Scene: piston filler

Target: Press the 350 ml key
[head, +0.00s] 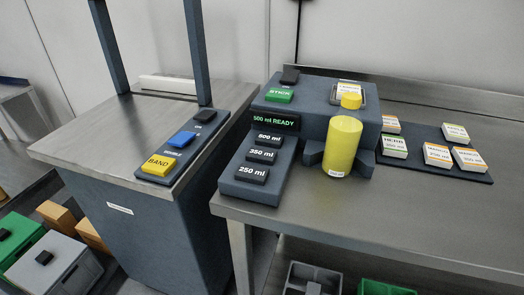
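The 350 ml key (262,155) is a black key with white lettering on the dark sloped panel of the filler (310,101). It is the middle of three keys, between the 500 ml key (270,139) above and the 250 ml key (252,175) below. The display (275,121) above the keys reads "500 ml READY" in green. A green STICK key (279,95) sits on top of the filler. A yellow cylinder (343,146) stands at the filler's front right. Neither of my grippers shows in the head view.
Label stacks lie on a dark mat (420,167) at the right. The steel table (390,215) is clear in front. A separate machine at the left has a yellow BAND key (159,164), a blue key (182,139) and two uprights. Bins stand on the floor.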

